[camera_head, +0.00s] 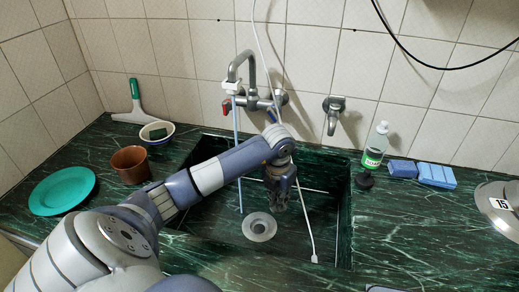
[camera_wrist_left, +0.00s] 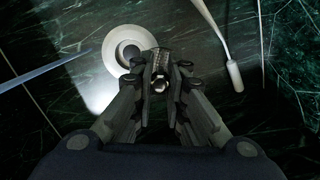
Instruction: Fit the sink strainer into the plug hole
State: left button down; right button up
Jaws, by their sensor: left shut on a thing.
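The plug hole (camera_head: 259,227) is a round pale metal ring with a dark centre in the floor of the dark green marble sink. In the left wrist view the plug hole (camera_wrist_left: 119,55) lies just left of my fingertips. My left gripper (camera_head: 280,204) reaches down into the sink, above and slightly right of the plug hole. In the wrist view its fingers (camera_wrist_left: 160,80) are closed on a small grey textured piece, apparently the sink strainer (camera_wrist_left: 159,60). The fingers hide much of it, and the head view does not show it clearly. My right gripper is not in view.
A white hose (camera_head: 305,220) and a blue tube (camera_head: 238,150) hang into the sink. The tap (camera_head: 240,70) stands behind. A green-labelled bottle (camera_head: 375,148) and blue sponges (camera_head: 424,173) are right; a brown pot (camera_head: 130,166) and green plate (camera_head: 62,190) are left.

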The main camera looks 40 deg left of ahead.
pick_arm(q)
jog(key=a+f+n, duration=0.2)
jog(key=f, duration=0.1)
jog(key=s+a+f+n, duration=0.1)
jog(key=a+f+n, duration=0.1)
jog(key=f, duration=0.2)
jog(key=s+a+f+n, duration=0.1)
jog(key=a+f+n, duration=0.1)
jog(key=f, duration=0.1)
jog(key=shift+s+f+n+y+b, duration=0.15)
jog(key=shift+f+n+y+b, duration=0.15)
jog(key=shift+f+y+b, duration=0.1)
jog(key=shift+f, duration=0.3)
notch_tip(320, 180, down, 3)
jog(key=shift+d+r, duration=0.1)
jog(key=shift+f, duration=0.45)
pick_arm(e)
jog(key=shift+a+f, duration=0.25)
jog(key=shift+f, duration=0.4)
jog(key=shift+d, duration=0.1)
